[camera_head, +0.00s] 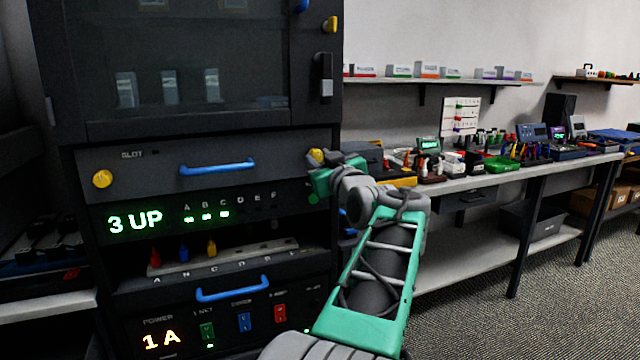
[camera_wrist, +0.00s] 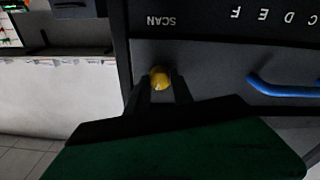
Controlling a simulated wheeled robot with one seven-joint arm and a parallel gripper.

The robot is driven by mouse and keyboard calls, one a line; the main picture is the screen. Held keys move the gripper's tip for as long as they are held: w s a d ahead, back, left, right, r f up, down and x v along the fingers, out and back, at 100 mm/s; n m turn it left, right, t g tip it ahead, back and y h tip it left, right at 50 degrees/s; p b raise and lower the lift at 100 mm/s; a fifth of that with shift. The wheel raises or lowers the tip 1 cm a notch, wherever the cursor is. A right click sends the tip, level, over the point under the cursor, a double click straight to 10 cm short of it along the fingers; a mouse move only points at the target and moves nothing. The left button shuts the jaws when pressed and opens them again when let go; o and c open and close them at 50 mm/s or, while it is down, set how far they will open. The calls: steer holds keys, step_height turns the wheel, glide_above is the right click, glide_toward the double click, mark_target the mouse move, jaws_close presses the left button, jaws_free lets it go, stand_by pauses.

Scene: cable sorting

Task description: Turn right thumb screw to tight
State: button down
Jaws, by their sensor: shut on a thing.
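The right thumb screw (camera_head: 316,156) is a yellow knob at the right end of the dark drawer front marked SLOT. The wrist view shows the same yellow knob (camera_wrist: 159,77) between my two dark fingers, below the word SCAN. My gripper (camera_head: 318,172) reaches the panel from the right and is shut on the knob; in the wrist view my gripper (camera_wrist: 160,88) has a finger on either side of it. My gripper hides part of the knob in the head view. The left thumb screw (camera_head: 102,179) is a matching yellow knob at the drawer's left end.
A blue drawer handle (camera_head: 218,167) lies between the screws. Below are a green 3 UP display (camera_head: 135,221), a row of coloured plugs and a second blue handle (camera_head: 232,287). A workbench (camera_head: 480,180) with tools stands at the right, with open carpet before it.

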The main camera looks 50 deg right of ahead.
steer(key=n+b, duration=0.3)
steer(key=shift+f, duration=0.3)
steer(key=shift+r+n+b, duration=0.2)
steer(key=shift+n+b, duration=0.4)
steer(key=shift+b, duration=0.1)
steer(key=c, duration=1.1)
jaws_free()
steer(key=v, duration=0.7)
steer(key=shift+s+a, duration=0.1)
steer(key=shift+s, duration=0.3)
